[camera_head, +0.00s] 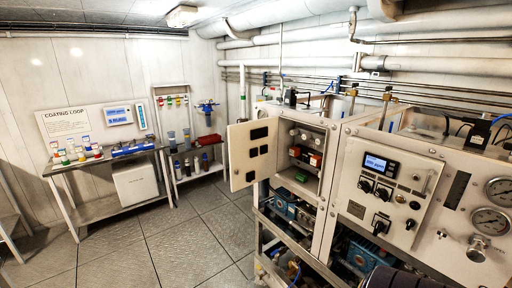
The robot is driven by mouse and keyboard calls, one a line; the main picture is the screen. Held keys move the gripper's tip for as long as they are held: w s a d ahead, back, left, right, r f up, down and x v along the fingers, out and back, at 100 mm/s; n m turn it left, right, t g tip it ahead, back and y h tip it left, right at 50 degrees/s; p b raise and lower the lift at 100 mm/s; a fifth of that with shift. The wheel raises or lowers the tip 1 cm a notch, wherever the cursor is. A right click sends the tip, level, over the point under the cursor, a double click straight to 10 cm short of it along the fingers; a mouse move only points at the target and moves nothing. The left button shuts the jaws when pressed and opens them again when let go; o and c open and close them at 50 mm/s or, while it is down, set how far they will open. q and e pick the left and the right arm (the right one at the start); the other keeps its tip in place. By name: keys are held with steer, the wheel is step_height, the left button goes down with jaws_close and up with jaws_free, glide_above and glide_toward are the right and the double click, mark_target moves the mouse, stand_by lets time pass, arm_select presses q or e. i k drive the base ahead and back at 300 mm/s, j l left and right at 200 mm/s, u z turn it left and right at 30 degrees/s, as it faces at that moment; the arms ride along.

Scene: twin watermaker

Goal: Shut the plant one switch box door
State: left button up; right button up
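A switch box (303,172) is set in the front of the machine frame at the centre of the view. Its door (253,151) is a pale panel with several dark rectangles on it. The door stands wide open, swung out to the left of the box. Inside the box, orange, dark and green parts show.
A control panel (388,190) with a small display and knobs is right of the box, with gauges (491,221) further right. Benches with bottles (105,162) stand along the left wall. The tiled floor (185,245) left of the machine is clear.

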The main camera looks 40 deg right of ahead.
mark_target(253, 145)
steer(key=i+z, duration=0.2)
steer(key=i, duration=2.05)
steer(key=i+j+z, duration=0.1)
steer(key=z, duration=0.25)
steer(key=i+j+z, duration=0.15)
steer(key=z, duration=0.15)
steer(key=i+j+z, duration=0.1)
steer(key=z, duration=0.35)
steer(key=j+z, duration=0.2)
steer(key=z, duration=0.25)
steer(key=j+z, duration=0.2)
steer(key=z, duration=0.25)
steer(key=j+z, duration=0.2)
steer(key=z, duration=0.25)
steer(key=j+z, duration=0.15)
steer(key=z, duration=0.2)
steer(key=k+j+z, duration=0.1)
steer(key=z, duration=0.3)
steer(key=k+j+z, duration=0.1)
steer(key=z, duration=0.25)
steer(key=j, duration=0.1)
